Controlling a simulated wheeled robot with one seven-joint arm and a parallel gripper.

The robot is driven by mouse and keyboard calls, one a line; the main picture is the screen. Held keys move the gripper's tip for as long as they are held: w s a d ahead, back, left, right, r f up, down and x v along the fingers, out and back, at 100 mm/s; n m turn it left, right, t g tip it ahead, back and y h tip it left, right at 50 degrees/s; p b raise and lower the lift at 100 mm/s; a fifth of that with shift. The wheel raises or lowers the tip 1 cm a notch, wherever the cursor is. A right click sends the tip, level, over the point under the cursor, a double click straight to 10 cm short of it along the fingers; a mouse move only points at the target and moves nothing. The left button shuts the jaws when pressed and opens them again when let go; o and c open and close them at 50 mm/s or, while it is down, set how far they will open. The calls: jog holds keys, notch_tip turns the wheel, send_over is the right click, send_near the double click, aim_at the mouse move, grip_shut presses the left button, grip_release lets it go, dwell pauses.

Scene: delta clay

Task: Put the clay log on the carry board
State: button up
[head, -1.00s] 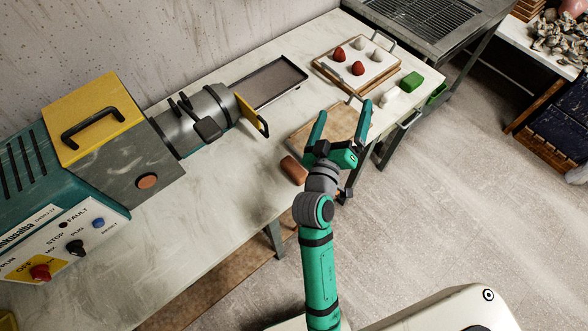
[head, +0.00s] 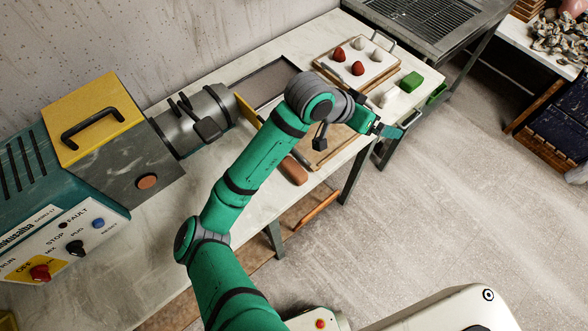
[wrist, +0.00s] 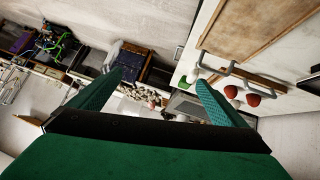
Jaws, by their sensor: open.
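The clay log (head: 294,170), a short reddish-brown cylinder, lies on the worktable near its front edge in the head view, partly covered by my arm. A white-topped board with metal handles (head: 340,79), which looks like the carry board, lies farther back and holds red and white rounded pieces; it also shows in the wrist view (wrist: 280,88). My gripper (head: 404,126) is open and empty, over the table's front right edge, apart from the log. In the wrist view its two fingers (wrist: 159,80) stand wide apart with nothing between them.
A plain wooden board (head: 342,153) lies beside the log, partly hidden by my arm. The pug mill's nozzle (head: 205,110) and a dark tray (head: 275,80) are behind. Open floor lies to the right.

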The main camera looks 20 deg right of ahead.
jog(key=w+a+f+y, duration=0.1)
jog(key=a+f+y, duration=0.35)
jog(key=a, duration=0.45)
jog(key=g+y, duration=0.1)
jog(key=y, duration=0.4)
send_over(294, 167)
jog(key=shift+m, duration=0.3)
jog(key=f, duration=0.5)
jog(key=shift+s+a+f, duration=0.15)
jog(key=shift+s+f, duration=0.05)
jog(key=shift+f, duration=0.05)
jog(key=shift+w+f, duration=0.2)
jog(key=shift+f, duration=2.45)
jog(key=c, duration=1.5)
jog(key=shift+r, duration=0.1)
